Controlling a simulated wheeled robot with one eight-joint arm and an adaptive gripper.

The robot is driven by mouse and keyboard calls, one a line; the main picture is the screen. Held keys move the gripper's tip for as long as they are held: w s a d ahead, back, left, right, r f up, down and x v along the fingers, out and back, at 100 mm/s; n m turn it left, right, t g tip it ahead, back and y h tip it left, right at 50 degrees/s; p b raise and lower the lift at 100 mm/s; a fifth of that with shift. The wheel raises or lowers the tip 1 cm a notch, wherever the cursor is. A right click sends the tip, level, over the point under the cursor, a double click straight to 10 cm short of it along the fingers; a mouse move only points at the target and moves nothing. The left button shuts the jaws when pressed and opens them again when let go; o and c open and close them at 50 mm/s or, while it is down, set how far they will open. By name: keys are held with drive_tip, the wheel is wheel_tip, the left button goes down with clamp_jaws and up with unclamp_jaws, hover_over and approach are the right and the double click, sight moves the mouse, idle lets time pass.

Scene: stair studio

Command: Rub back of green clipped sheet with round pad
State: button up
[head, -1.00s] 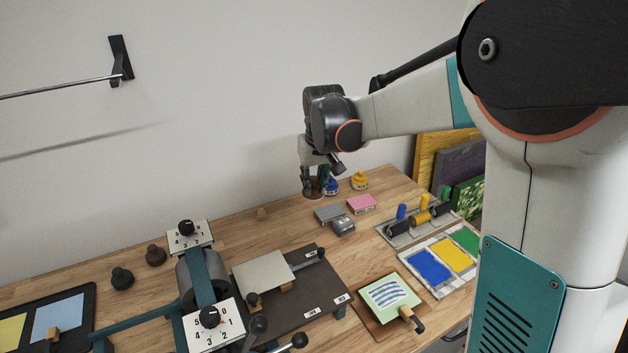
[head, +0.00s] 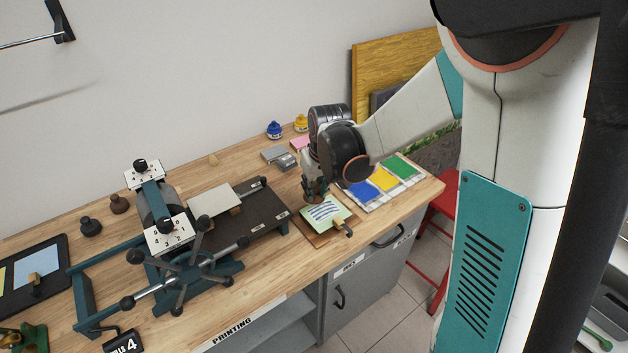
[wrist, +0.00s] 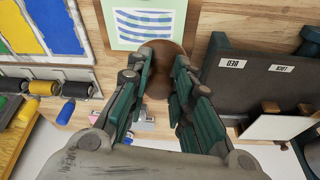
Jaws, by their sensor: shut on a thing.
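The green sheet (head: 331,216) with blue stripes lies on a brown board (head: 316,236) near the bench's front edge, with a clip (head: 343,227) at its front. Its striped side faces up; the back is hidden. The sheet also shows at the top of the wrist view (wrist: 125,40). My gripper (head: 316,196) is shut on a round brown pad (wrist: 165,52), low over the sheet's far edge. In the wrist view the pad overlaps the sheet's edge; I cannot tell whether they touch.
A press with a dark bed (head: 250,215) stands left of the sheet. Blue, yellow and green ink slabs (head: 384,179) lie to the right. A grey block (head: 274,154) and ink jars (head: 301,123) sit behind. A black tray (head: 62,265) is far left.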

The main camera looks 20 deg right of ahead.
drive_tip(key=shift+f+b, duration=1.95)
drive_tip(key=shift+f, duration=1.1)
drive_tip(key=shift+f+b, duration=0.3)
drive_tip(key=shift+f, duration=0.1)
drive_tip(key=shift+w+d, duration=0.1)
drive_tip(key=shift+d, duration=0.05)
drive_tip(key=shift+w+d+b, duration=0.1)
drive_tip(key=shift+w+d, duration=0.2)
drive_tip(key=shift+d, duration=0.6)
drive_tip(key=shift+w+d+b, duration=0.15)
drive_tip(key=shift+w+d, duration=0.1)
drive_tip(key=shift+d, duration=0.65)
drive_tip(key=shift+w+d+b, duration=0.1)
drive_tip(key=shift+w+d, duration=0.2)
drive_tip(key=shift+d, duration=0.6)
drive_tip(key=shift+s+a, duration=0.15)
drive_tip(key=shift+a, duration=0.35)
drive_tip(key=shift+s+a, duration=0.15)
drive_tip(key=shift+a, duration=0.35)
drive_tip(key=shift+a, duration=0.1)
drive_tip(key=shift+s+a, duration=0.35)
drive_tip(key=shift+a, duration=0.55)
drive_tip(key=shift+a, duration=0.1)
